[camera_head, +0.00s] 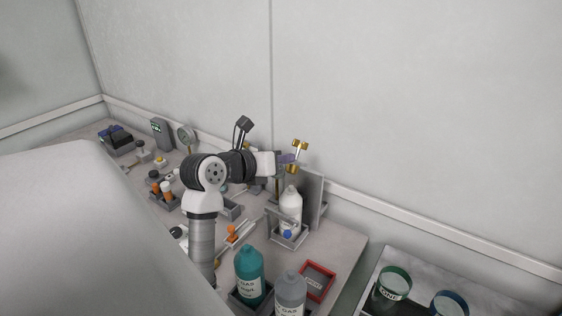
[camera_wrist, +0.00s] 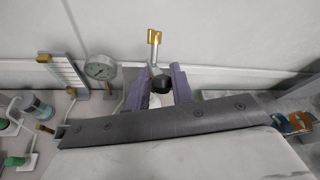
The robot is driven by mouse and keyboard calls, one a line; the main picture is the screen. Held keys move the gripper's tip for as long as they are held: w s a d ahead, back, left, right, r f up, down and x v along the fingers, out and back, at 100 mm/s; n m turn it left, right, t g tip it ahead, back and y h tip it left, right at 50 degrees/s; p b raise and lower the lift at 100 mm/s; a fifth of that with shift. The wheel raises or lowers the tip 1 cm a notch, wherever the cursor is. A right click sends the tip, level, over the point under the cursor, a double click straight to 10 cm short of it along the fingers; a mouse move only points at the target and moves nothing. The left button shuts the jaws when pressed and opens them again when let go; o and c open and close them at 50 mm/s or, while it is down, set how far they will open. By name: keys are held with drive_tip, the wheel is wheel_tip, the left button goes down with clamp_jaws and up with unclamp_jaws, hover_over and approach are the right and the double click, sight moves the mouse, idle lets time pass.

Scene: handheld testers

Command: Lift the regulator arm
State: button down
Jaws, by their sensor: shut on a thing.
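The regulator arm (camera_head: 299,144) appears in the head view as a piece with brass-coloured ends, above a white bottle. In the wrist view, a light bar with a brass tip (camera_wrist: 154,38) rises just beyond a dark rounded part at the fingers; this looks like the same arm. My gripper (camera_head: 287,159) reaches it from the left in the head view. Its two purple fingers (camera_wrist: 159,76) are closed around the dark part in the wrist view. The exact contact is partly hidden by the fingers and the dark wrist plate.
The white bottle (camera_head: 291,203) sits in a grey holder below my gripper, beside an upright grey panel (camera_head: 315,188). A round gauge (camera_wrist: 100,68) stands left in the wrist view. Teal (camera_head: 249,262) and grey (camera_head: 289,291) bottles and a red-rimmed tray (camera_head: 318,279) are nearer.

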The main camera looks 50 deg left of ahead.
drive_tip(key=shift+g, duration=0.3)
drive_tip(key=w+r, duration=0.1)
drive_tip(key=w, duration=0.1)
drive_tip(key=w+r, duration=0.2)
drive_tip(key=w+a+r, duration=0.1)
drive_tip(key=w+r, duration=0.1)
drive_tip(key=shift+w+r+p, duration=0.15)
drive_tip(key=shift+w+p, duration=0.05)
drive_tip(key=shift+p, duration=0.2)
drive_tip(key=w, duration=0.1)
drive_tip(key=g+p, duration=0.1)
drive_tip(key=w+r+g, duration=0.1)
drive_tip(key=shift+w+a+h+p, duration=0.3)
drive_tip(key=shift+w+a+p, duration=0.05)
drive_tip(key=shift+p, duration=0.05)
drive_tip(key=shift+w+a+f+g+p, duration=0.15)
drive_tip(key=shift+w+f+g+p, duration=0.05)
drive_tip(key=shift+w+g+p, duration=0.35)
drive_tip(key=shift+w+a+f+g+p, duration=0.15)
drive_tip(key=shift+w+g+p, duration=0.25)
drive_tip(key=shift+w+g, duration=0.25)
drive_tip(key=c, duration=1.3)
unclamp_jaws()
drive_tip(key=shift+w, duration=0.1)
drive_tip(key=shift+r, duration=0.1)
